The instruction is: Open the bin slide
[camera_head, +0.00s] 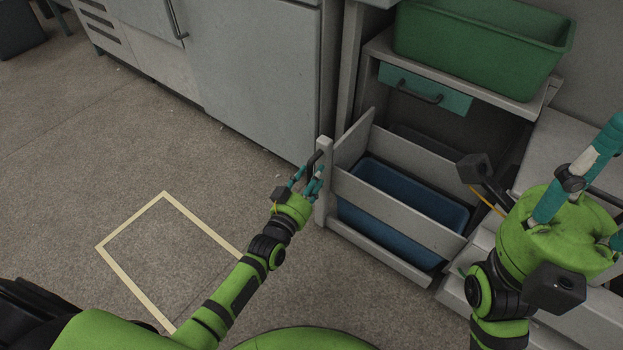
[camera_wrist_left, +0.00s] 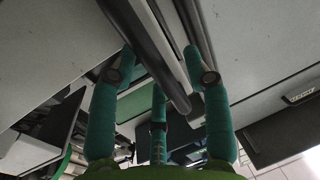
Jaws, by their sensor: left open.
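The bin slide is a grey pull-out frame with a tall front panel (camera_head: 324,182) and a side rail (camera_head: 398,209). A blue bin (camera_head: 405,198) sits in it. The slide stands out from under the shelf unit. A dark bar handle (camera_head: 313,160) is on its front panel. My left gripper (camera_head: 313,178) is open at this handle. In the left wrist view the handle (camera_wrist_left: 150,55) runs between the spread teal fingers (camera_wrist_left: 160,85); contact is unclear. My right gripper (camera_head: 590,185) is at the right edge, away from the slide, its fingertips partly cut off.
A green bin (camera_head: 480,45) stands on the shelf above, over a teal drawer (camera_head: 425,90) with a dark handle. A grey cabinet (camera_head: 255,75) stands behind left. The floor at left is clear, with a yellow taped outline (camera_head: 130,268).

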